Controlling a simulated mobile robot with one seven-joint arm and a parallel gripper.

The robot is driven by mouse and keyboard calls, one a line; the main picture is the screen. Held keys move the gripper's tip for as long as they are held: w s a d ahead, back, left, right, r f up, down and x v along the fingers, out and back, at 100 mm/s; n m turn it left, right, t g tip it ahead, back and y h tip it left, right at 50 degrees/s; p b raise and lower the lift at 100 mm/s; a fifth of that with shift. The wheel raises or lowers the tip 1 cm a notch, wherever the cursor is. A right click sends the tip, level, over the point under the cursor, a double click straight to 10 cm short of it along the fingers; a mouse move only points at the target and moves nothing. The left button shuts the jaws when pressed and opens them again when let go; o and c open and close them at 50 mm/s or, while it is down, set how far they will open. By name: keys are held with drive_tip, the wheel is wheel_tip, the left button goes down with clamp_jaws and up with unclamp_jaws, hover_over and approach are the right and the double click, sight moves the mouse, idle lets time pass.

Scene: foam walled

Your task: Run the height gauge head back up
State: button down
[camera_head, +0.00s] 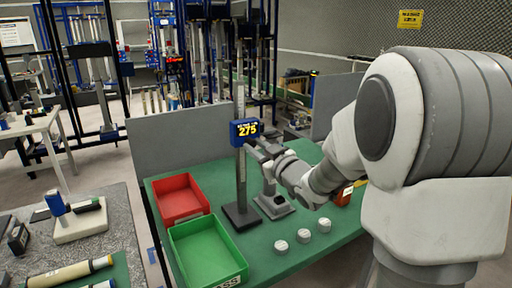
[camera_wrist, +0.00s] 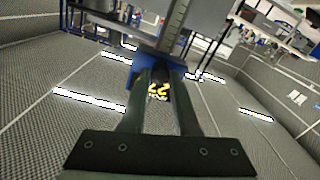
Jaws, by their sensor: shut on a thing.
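The height gauge (camera_head: 241,180) stands upright on the green bench, with a dark square base and a tall grey column. The column (camera_wrist: 176,22) runs up behind. The fingers hide part of the display.
A red tray (camera_head: 180,199) and a green tray (camera_head: 208,252) lie left of the gauge base. Several white round pieces (camera_head: 303,237) stand in front. Another grey stand (camera_head: 274,205) is close on the right. A grey panel (camera_head: 180,140) rises behind the bench.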

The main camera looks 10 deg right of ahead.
drive_tip(key=shift+r, duration=0.1)
wheel_tip(320, 180, up, 7)
drive_tip(key=p, duration=0.3)
drive_tip(key=c, duration=0.7)
unclamp_jaws()
drive_tip(key=shift+o, duration=0.2)
